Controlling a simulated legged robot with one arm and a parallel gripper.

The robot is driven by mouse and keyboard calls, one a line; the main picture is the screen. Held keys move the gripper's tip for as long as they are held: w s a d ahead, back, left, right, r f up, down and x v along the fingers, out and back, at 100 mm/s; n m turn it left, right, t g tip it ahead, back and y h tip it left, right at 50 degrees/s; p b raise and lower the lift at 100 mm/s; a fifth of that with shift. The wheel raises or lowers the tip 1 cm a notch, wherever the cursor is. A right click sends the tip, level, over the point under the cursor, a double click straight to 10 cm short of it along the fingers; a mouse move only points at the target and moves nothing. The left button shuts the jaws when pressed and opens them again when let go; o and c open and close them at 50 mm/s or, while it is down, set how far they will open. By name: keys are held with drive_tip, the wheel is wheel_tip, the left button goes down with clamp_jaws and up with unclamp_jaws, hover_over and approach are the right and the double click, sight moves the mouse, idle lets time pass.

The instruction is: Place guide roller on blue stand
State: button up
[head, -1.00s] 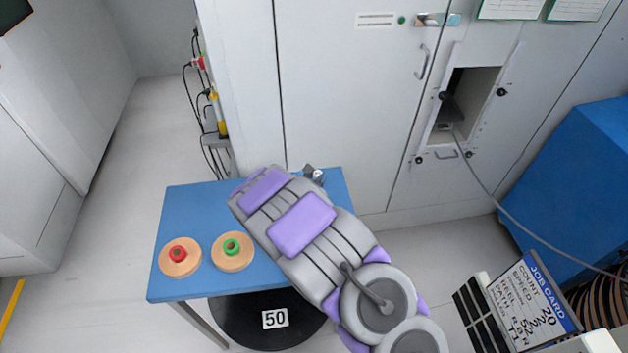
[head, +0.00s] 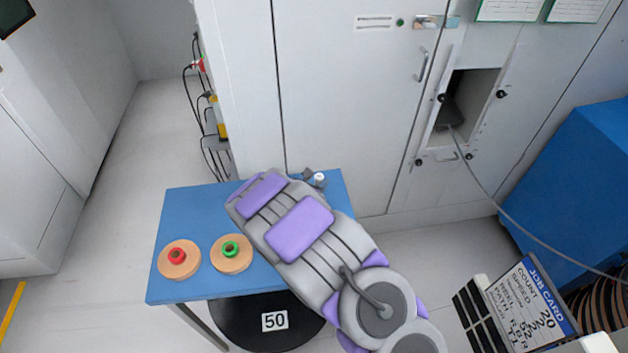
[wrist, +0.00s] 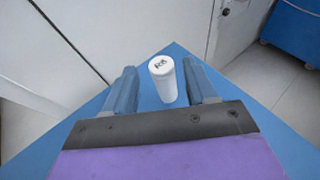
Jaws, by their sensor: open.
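In the head view, the roller (head: 319,180) shows near the back right corner of the stand's blue top (head: 190,210), just right of my gripper's end. My gripper (wrist: 159,70) is open, with one finger on each side of the roller in the wrist view. Gaps show between the roller and both fingers. My arm hides much of the gripper (head: 309,174) in the head view.
Two tan discs, one with a red core (head: 178,268) and one with a green core (head: 231,262), lie on the stand's left front. A black disc marked 50 (head: 240,325) is below. A white cabinet (head: 345,120) stands close behind.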

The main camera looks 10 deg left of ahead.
drive_tip(key=p+v, duration=0.2)
drive_tip(key=v, duration=0.9)
drive_tip(key=d+r+m+g+h, duration=0.2)
drive_tip(key=d+r+m+h, duration=0.4)
drive_tip(key=d+r, duration=0.6)
drive_tip(key=s+d+r+m+g+h, duration=0.1)
drive_tip(key=s+d+r+m+g, duration=0.1)
drive_tip(key=s+d+m, duration=0.3)
drive_tip(key=s+d+r+m+g, duration=0.1)
drive_tip(key=d+r+m+g, duration=0.15)
drive_tip(key=d, duration=0.45)
drive_tip(key=s+d+r+m+g+h, duration=0.1)
drive_tip(key=s+d+r+m+g, duration=0.2)
drive_tip(key=d, duration=0.4)
drive_tip(key=s+d+m+g+y, duration=0.2)
drive_tip(key=s+m, duration=0.3)
drive_tip(key=s, duration=0.2)
drive_tip(key=s+d+m+g+y, duration=0.2)
drive_tip(key=s+m+g, duration=0.1)
drive_tip(key=s+m, duration=0.3)
drive_tip(key=s+a+m+y, duration=0.2)
drive_tip(key=s+a+y, duration=0.2)
drive_tip(key=s, duration=0.4)
drive_tip(key=s+a+r+m+y, duration=0.1)
drive_tip(key=s+a+m+y, duration=0.2)
drive_tip(key=s, duration=0.5)
drive_tip(key=a+y, duration=0.1)
drive_tip(key=a, duration=0.1)
drive_tip(key=shift+a+g, duration=0.3)
drive_tip(key=shift+g, duration=0.05)
